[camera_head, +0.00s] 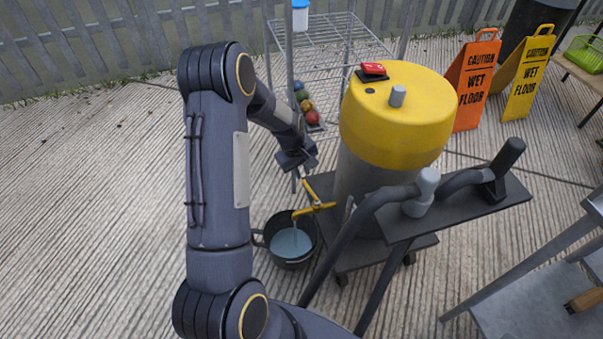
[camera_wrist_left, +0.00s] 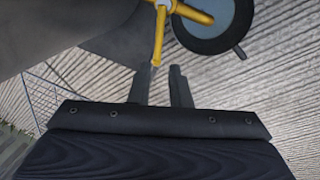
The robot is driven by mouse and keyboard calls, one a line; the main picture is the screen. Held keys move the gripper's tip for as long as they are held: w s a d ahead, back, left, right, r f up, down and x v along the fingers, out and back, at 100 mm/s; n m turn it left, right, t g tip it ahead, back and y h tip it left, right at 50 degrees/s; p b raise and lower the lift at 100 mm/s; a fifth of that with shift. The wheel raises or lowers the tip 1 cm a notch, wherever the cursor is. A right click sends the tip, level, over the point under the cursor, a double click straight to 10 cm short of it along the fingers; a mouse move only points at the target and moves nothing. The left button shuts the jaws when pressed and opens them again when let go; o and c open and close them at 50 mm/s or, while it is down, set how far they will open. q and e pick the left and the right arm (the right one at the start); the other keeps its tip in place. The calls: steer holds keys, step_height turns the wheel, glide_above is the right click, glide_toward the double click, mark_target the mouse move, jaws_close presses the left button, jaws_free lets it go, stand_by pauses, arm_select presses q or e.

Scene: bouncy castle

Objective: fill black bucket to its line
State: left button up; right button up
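The black bucket (camera_head: 262,238) stands upright on the ground under a yellow tap (camera_head: 318,207) on the yellow-topped tank (camera_head: 400,130). A thin pale stream runs from the tap into the bucket, and bluish water (camera_head: 290,243) covers its bottom. I cannot make out a line inside it. My left gripper (camera_head: 302,172) is just above the tap's upright yellow lever. In the left wrist view the two fingers (camera_wrist_left: 160,80) are apart, with the tip of the yellow lever (camera_wrist_left: 158,35) at the gap between them. The bucket also shows there (camera_wrist_left: 243,18). My right gripper is out of view.
The tank stands on a dark wheeled cart (camera_head: 345,265) with grey hoses and a handle to the right. A wire rack (camera_head: 320,40) with coloured balls is behind. Ground at the left is clear.

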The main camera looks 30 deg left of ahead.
mark_target(310, 191)
arm_select(q)
steer(key=s+f+n+h, duration=0.1)
steer(key=s, duration=0.1)
steer(key=s+f+n+h, duration=0.1)
steer(key=s+n, duration=0.1)
steer(key=s+f+n+h, duration=0.1)
steer(key=s, duration=0.1)
steer(key=shift+a+f+n, duration=0.1)
steer(key=shift+f+n, duration=0.05)
steer(key=shift+n, duration=0.15)
jaws_close()
steer(key=s+a+n+t+b, duration=0.2)
steer(key=s+a+n+t, duration=0.4)
steer(key=n, duration=0.7)
steer(key=w+d+f+t+b, duration=0.1)
steer(key=w+d+f+b, duration=0.4)
steer(key=w, duration=0.5)
steer(key=shift+w+d+f, duration=0.2)
steer(key=shift+d+f, duration=0.15)
steer(key=shift+d, duration=0.25)
